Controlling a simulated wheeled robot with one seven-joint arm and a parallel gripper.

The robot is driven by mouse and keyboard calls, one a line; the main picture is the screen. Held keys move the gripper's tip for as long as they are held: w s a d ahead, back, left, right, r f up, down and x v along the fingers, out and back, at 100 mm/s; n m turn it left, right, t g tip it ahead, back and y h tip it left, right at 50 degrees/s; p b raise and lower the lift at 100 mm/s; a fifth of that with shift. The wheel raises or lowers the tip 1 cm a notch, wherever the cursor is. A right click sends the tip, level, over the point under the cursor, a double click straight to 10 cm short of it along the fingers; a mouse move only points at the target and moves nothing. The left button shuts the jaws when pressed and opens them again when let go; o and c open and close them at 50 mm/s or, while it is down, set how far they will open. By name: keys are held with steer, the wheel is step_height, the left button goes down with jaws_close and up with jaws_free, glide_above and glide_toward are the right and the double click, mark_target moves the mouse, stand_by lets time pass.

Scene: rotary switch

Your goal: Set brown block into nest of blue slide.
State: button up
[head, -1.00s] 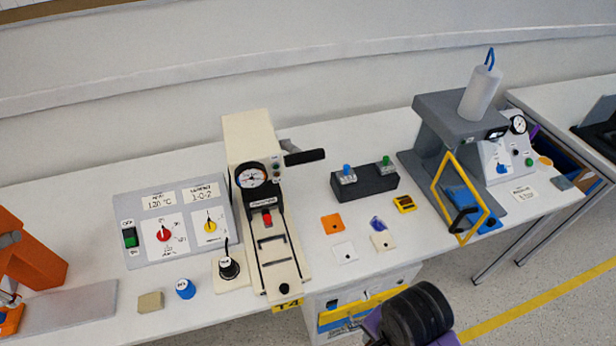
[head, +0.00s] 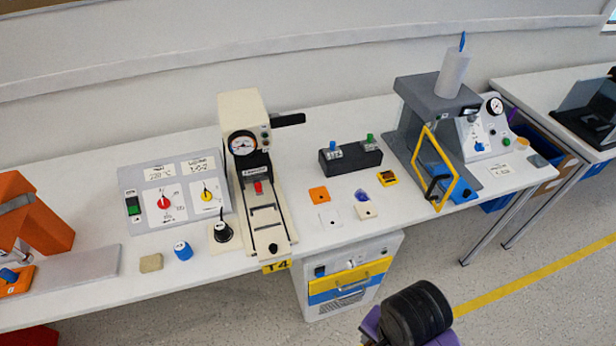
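A tan-brown block (head: 151,263) lies on the front left of the bench, left of a blue knob-like cylinder (head: 183,251). It is the closest match to the brown block. The blue slide (head: 464,193) is at the foot of the grey press (head: 438,92) on the right, behind a tilted yellow guard frame (head: 419,150) with a black handle. The guard and handle partly cover it, and I cannot make out its nest. A black and purple part of my arm shows at the bottom right, over the floor. No gripper fingers show.
A cream press (head: 243,112) stands mid-bench, with a grey control panel (head: 150,187) to its left. Flat tiles, including an orange one (head: 319,195), lie right of it. A drawer cabinet (head: 385,245) stands under the bench. The floor in front is open.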

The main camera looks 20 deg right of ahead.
steer(key=shift+s+f+n, duration=0.1)
steer(key=shift+s+n, duration=0.05)
steer(key=shift+n, duration=0.15)
steer(key=shift+d+f+n, duration=0.2)
steer(key=shift+f+n, duration=0.35)
steer(key=shift+n, duration=0.65)
steer(key=w+f+n+b, duration=0.2)
steer(key=w+n, duration=0.7)
steer(key=w, duration=0.8)
steer(key=shift+w+f+b, duration=0.2)
steer(key=shift+f+b, duration=0.05)
steer(key=shift+b, duration=0.55)
steer(key=shift+a, duration=0.1)
